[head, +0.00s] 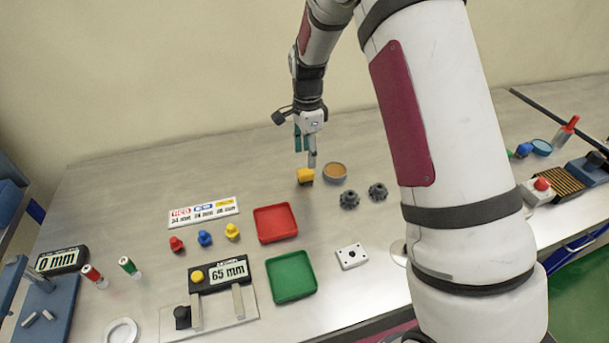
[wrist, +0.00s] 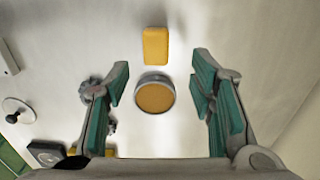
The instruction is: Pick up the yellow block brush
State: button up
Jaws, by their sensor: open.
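The yellow block brush (head: 305,176) stands on the metal table, just left of a round tin in the head view. In the wrist view its yellow block (wrist: 155,46) shows at the top centre, beyond the fingertips and apart from them. My gripper (head: 306,150) is above the table close over the brush in the head view. The brush's bristles cannot be made out.
The round tin (head: 335,171) with a tan top is beside the brush, and it shows below the brush in the wrist view (wrist: 154,95). Two dark grey knobs (head: 349,200) stand nearby. A red tray (head: 275,223) and green tray (head: 291,276) lie toward the front. The table behind is clear.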

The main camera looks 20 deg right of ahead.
aim_at(305, 170)
jog(key=shift+s+a+f+p, duration=0.15)
jog(key=shift+f+p, duration=0.25)
jog(key=shift+f, duration=1.3)
jog(key=shift+s+a+f+p, duration=0.15)
jog(key=shift+f+p, duration=0.25)
jog(key=shift+f, duration=1.25)
jog(key=shift+c, duration=0.2)
grip_shut()
